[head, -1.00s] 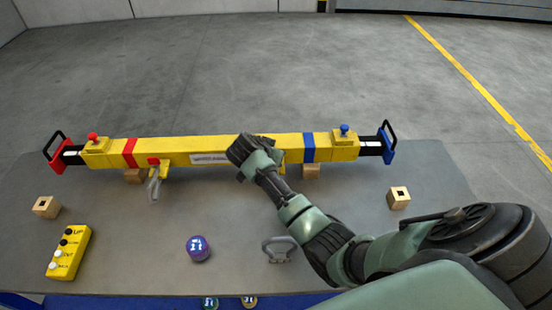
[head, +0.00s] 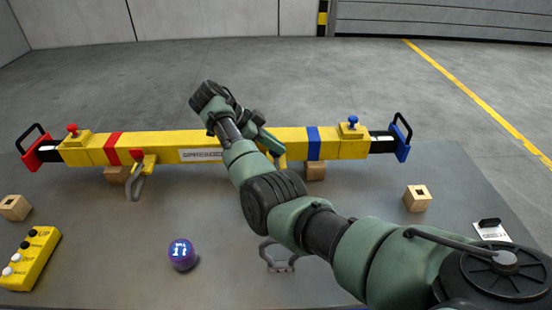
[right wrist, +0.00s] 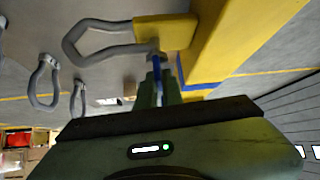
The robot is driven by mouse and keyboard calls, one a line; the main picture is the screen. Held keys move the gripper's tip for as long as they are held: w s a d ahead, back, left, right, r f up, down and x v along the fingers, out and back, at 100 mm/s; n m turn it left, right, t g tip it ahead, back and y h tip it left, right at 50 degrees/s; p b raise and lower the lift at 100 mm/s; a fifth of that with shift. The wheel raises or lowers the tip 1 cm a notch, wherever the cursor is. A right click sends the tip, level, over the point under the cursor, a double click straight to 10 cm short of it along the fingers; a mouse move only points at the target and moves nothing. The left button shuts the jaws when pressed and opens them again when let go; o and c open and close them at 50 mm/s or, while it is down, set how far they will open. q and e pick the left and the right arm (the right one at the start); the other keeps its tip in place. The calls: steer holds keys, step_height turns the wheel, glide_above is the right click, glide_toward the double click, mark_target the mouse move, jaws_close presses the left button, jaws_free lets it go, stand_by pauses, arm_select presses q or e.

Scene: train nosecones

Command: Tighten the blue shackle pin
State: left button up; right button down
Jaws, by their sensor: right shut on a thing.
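The yellow spreader bar (head: 265,145) lies across the table, with a red band at its left and a blue band (head: 314,143) at its right. My right gripper (head: 274,148) reaches down at the bar's front side, just left of the blue band. In the right wrist view its jaws (right wrist: 160,88) are shut on the small blue shackle pin (right wrist: 157,60), partly hidden by the fingers. The pin is at a yellow lug (right wrist: 168,32) from which a grey shackle (right wrist: 92,40) extends. How far the pin is seated cannot be told. My left gripper is not in view.
Another shackle (head: 134,187) hangs at the red side. A loose grey shackle (head: 278,262) lies partly behind my arm.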

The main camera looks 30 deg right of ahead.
steer(key=shift+m+g+y+b, duration=0.3)
steer(key=shift+m+g+b, duration=0.3)
steer(key=shift+m+b, duration=0.4)
steer(key=shift+r, duration=0.1)
steer(key=c, duration=1.6)
jaws_free()
steer(key=shift+o, duration=0.2)
